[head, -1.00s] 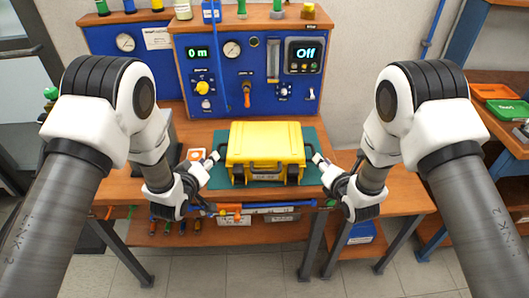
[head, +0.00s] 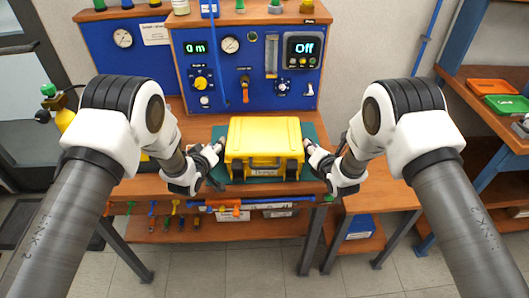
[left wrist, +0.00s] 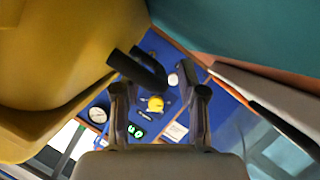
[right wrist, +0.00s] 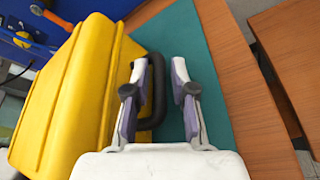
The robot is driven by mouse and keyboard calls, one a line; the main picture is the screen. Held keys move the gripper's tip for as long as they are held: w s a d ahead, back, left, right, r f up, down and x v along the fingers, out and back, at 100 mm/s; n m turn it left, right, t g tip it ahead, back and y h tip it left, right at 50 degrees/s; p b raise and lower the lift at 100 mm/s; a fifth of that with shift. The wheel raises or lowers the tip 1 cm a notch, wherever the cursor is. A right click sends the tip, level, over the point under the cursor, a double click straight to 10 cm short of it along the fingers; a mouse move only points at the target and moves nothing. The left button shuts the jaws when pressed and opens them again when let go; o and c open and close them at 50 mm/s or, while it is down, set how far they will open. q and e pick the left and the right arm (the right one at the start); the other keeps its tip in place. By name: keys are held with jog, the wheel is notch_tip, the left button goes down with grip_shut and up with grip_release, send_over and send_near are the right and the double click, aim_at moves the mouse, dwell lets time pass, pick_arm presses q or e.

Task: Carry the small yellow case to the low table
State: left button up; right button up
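The yellow case (head: 264,142) lies flat on a green mat (head: 311,133) on the wooden workbench, with a black handle on each side. My left gripper (head: 219,150) is at the case's left side. In the left wrist view its fingers (left wrist: 160,95) are apart, with the black handle (left wrist: 138,68) near their tips. My right gripper (head: 313,149) is at the right side. In the right wrist view its fingers (right wrist: 154,72) are apart, and the outer bar of the handle (right wrist: 158,90) shows between them. A lower wooden surface (head: 382,190), perhaps the low table, stands right of the bench.
A blue test panel (head: 245,70) with gauges and displays stands behind the case. Tools hang along the bench's front edge. A shelf with orange and green trays (head: 508,104) is at the far right. The lower wooden surface looks mostly clear where visible.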

pick_arm(q)
jog(key=c, duration=0.5)
pick_arm(e)
grip_shut()
pick_arm(q)
grip_shut()
jog(key=shift+r, duration=0.2)
pick_arm(e)
jog(key=shift+r, duration=0.15)
